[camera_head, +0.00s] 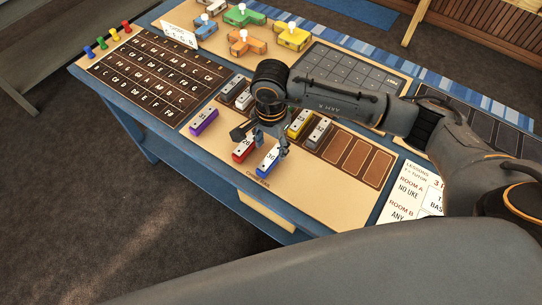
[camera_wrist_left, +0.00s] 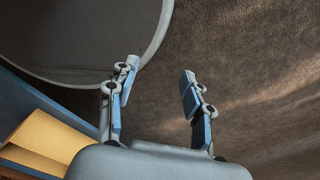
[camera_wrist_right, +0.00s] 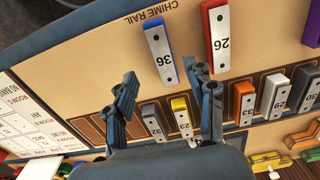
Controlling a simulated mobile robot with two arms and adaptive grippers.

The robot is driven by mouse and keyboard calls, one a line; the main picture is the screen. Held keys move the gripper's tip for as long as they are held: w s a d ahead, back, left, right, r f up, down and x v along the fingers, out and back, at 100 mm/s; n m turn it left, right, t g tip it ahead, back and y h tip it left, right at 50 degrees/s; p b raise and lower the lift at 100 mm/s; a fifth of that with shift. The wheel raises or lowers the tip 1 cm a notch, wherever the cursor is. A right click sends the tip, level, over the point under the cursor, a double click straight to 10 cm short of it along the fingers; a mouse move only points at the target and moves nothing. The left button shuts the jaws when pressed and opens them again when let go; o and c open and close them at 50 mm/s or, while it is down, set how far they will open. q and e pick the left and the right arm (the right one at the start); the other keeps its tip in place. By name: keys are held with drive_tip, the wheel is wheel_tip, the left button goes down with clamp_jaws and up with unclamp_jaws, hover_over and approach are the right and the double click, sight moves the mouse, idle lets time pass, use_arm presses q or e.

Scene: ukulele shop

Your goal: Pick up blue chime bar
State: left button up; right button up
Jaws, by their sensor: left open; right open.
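The blue chime bar (camera_head: 267,162) lies on the tan table top near its front edge, to the right of a red chime bar (camera_head: 242,151). In the right wrist view the blue bar (camera_wrist_right: 160,52) shows a silver top marked 36 and blue sides. My right gripper (camera_head: 261,140) is open above the bars, its fingers pointing down. In the right wrist view the blue bar's near end lies between the fingertips (camera_wrist_right: 165,78), with nothing gripped. My left gripper (camera_wrist_left: 160,74) is open and empty over the floor, away from the bars.
A purple bar (camera_head: 204,122) lies left of the red one. A rack behind holds yellow (camera_head: 299,123), grey (camera_head: 319,133) and other bars, with empty slots at right. The table front right of the blue bar is clear.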

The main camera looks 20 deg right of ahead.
sight(271, 157)
drive_tip(key=shift+w+f, duration=0.1)
drive_tip(key=shift+f, duration=0.5)
drive_tip(key=shift+w+f, duration=0.1)
drive_tip(key=shift+f, duration=0.2)
drive_tip(key=shift+d+f+p, duration=0.1)
drive_tip(key=shift+f+p, duration=0.55)
drive_tip(key=shift+f, duration=0.05)
wheel_tip(271, 157, down, 3)
drive_tip(key=shift+w+r+p, duration=0.1)
drive_tip(key=shift+r+p, duration=0.1)
drive_tip(key=shift+p, duration=0.3)
drive_tip(key=shift+f, duration=0.6)
use_arm(q)
drive_tip(key=w+r, duration=0.2)
drive_tip(key=shift+r, duration=0.4)
use_arm(e)
clamp_jaws()
